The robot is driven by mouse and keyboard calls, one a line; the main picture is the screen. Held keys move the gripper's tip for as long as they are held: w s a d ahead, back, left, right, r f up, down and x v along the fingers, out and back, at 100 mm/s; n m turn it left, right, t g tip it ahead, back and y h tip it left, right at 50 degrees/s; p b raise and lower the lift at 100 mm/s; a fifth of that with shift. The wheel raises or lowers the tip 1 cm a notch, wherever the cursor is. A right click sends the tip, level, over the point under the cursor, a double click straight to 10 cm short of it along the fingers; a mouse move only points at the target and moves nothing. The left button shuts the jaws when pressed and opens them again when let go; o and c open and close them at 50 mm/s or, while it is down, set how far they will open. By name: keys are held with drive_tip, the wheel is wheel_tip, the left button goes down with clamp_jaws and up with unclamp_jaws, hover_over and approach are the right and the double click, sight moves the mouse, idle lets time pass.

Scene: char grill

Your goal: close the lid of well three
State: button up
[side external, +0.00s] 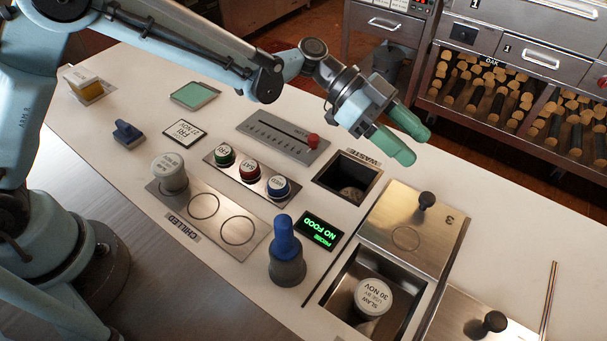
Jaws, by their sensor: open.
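The metal lid marked 3 (389,229) has a black knob (426,200) near its far edge. It lies flat at the far end of its bay, and the near part of the well (336,300) is uncovered. A white-topped tub (373,297) labelled SLAW, 30 NOV sits inside the well. My gripper (416,145) has two green fingers, spread apart with nothing visible between them. It is in the air, above and beyond the lid's knob in the picture.
A second lid's black knob (495,321) stands at the lower right. The open waste bin (347,179) is left of lid 3. A blue-topped probe (285,250) stands upright left of the well, near a NO FOOD display (320,232). Thin rods (548,300) lie at the right.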

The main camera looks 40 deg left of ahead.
approach(427, 196)
drive_tip(key=x, duration=0.3)
drive_tip(key=shift+d+f, duration=0.1)
drive_tip(key=shift+f, duration=0.15)
drive_tip(key=x, duration=0.3)
drive_tip(key=shift+d, duration=0.45)
drive_tip(key=shift+d+f, duration=0.25)
drive_tip(key=shift+d, duration=0.3)
clamp_jaws()
